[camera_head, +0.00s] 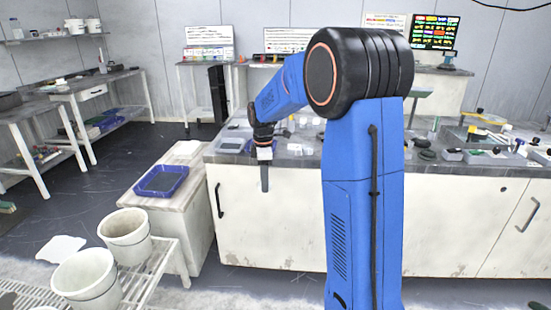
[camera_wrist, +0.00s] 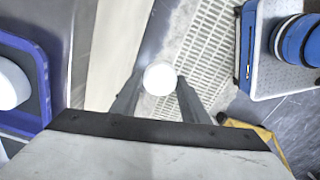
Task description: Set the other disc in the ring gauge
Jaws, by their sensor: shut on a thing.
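My gripper (camera_wrist: 158,82) is shut on a small white round piece, the disc (camera_wrist: 159,77), which shows between the two fingertips in the wrist view. In the head view my gripper (camera_head: 264,178) hangs pointing down near the front left of the long counter; the disc cannot be made out there. I cannot pick out the ring gauge or another disc for certain in either view.
White buckets (camera_head: 126,238) stand on a slatted rack (camera_wrist: 205,45). The long counter (camera_head: 290,161) carries small items.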

